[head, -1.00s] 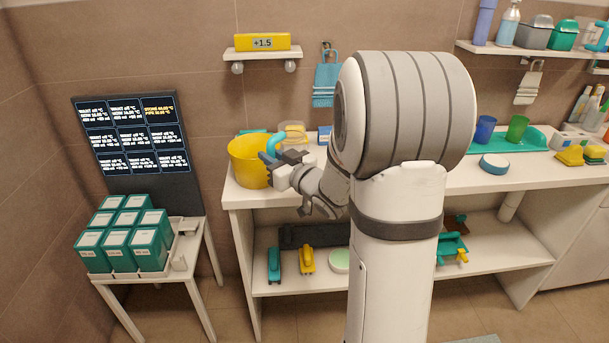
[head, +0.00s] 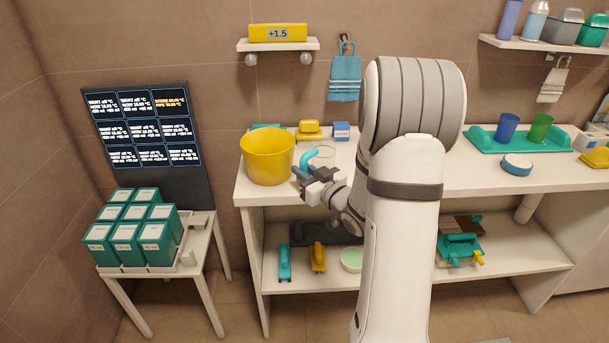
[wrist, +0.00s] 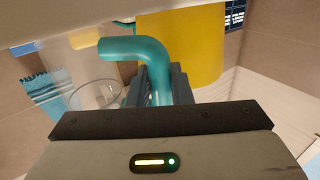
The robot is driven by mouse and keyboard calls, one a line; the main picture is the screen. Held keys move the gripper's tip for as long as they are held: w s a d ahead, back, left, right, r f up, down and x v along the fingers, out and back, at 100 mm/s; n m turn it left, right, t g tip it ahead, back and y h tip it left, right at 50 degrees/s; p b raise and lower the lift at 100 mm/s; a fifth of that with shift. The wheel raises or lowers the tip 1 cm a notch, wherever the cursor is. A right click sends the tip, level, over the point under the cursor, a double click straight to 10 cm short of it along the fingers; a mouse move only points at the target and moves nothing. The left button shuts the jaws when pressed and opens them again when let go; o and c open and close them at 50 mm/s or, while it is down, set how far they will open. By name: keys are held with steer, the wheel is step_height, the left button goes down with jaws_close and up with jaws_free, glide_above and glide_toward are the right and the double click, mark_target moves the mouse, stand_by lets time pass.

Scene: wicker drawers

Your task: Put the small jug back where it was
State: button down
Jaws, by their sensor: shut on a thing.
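The small jug (head: 322,160) is clear with a teal bent handle (head: 307,160). My gripper (head: 300,176) is shut on the handle, at the counter's left part, just right of a yellow bucket (head: 267,158). In the wrist view the handle (wrist: 148,50) runs down between my gripper's fingers (wrist: 165,88). The clear body (wrist: 95,88) shows to the left, and the bucket (wrist: 185,40) stands behind. I cannot tell whether the jug's base touches the counter.
Behind the jug on the counter (head: 420,180) are a yellow item (head: 309,130) and a small blue box (head: 341,131). A teal tray (head: 482,141) with blue and green cups and a round blue item (head: 516,164) stand to the right. A blue towel (head: 345,78) hangs above.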

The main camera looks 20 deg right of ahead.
steer(key=shift+f, duration=0.45)
steer(key=shift+f, duration=0.2)
steer(key=c, duration=1.3)
jaws_free()
steer(key=shift+r, duration=0.15)
